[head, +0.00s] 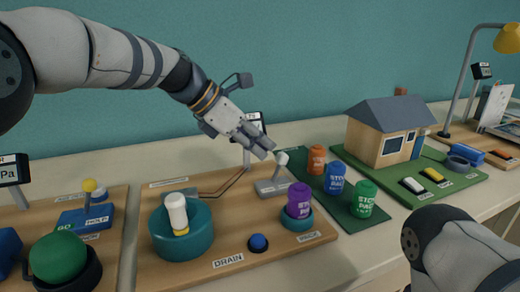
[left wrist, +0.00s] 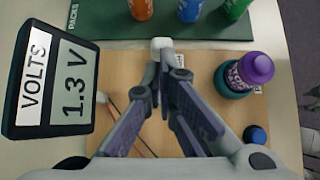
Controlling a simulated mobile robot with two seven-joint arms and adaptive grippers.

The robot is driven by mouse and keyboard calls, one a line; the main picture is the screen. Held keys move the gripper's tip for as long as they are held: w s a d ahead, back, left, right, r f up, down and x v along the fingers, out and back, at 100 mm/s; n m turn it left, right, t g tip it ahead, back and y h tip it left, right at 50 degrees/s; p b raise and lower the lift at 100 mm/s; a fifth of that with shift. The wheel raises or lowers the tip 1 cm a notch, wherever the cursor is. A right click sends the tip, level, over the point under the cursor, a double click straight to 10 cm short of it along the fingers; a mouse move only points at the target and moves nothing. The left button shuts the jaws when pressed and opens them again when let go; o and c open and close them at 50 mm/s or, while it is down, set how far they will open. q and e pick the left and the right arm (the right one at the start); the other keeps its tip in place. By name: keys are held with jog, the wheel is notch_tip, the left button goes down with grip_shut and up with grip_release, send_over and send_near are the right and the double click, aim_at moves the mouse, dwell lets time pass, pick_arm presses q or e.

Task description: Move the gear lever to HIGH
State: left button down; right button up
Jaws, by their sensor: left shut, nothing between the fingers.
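The lever that looks like the gear lever has a white knob (head: 281,158) on a short stem, rising from a grey base (head: 271,188) on the wooden board. The knob also shows in the left wrist view (left wrist: 161,43), just beyond the fingertips. My left gripper (head: 266,150) comes down from the upper left. It is shut and empty, its fingertips right beside the knob; I cannot tell whether they touch it. In the left wrist view its fingers (left wrist: 165,72) hide the lever's stem and base. No HIGH mark is readable. My right gripper is not in view.
A volts meter (left wrist: 50,82) reading 1.3 V stands close to the left gripper. Purple (head: 299,200), orange (head: 316,160), blue (head: 335,178) and green (head: 364,199) canisters stand nearby. A teal tub (head: 181,240) and blue button (head: 258,243) are in front. A model house (head: 392,130) stands right.

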pick_arm(q)
jog(key=d+r+p+v, duration=0.1)
jog(key=v, duration=1.2)
jog(key=shift+w, duration=0.2)
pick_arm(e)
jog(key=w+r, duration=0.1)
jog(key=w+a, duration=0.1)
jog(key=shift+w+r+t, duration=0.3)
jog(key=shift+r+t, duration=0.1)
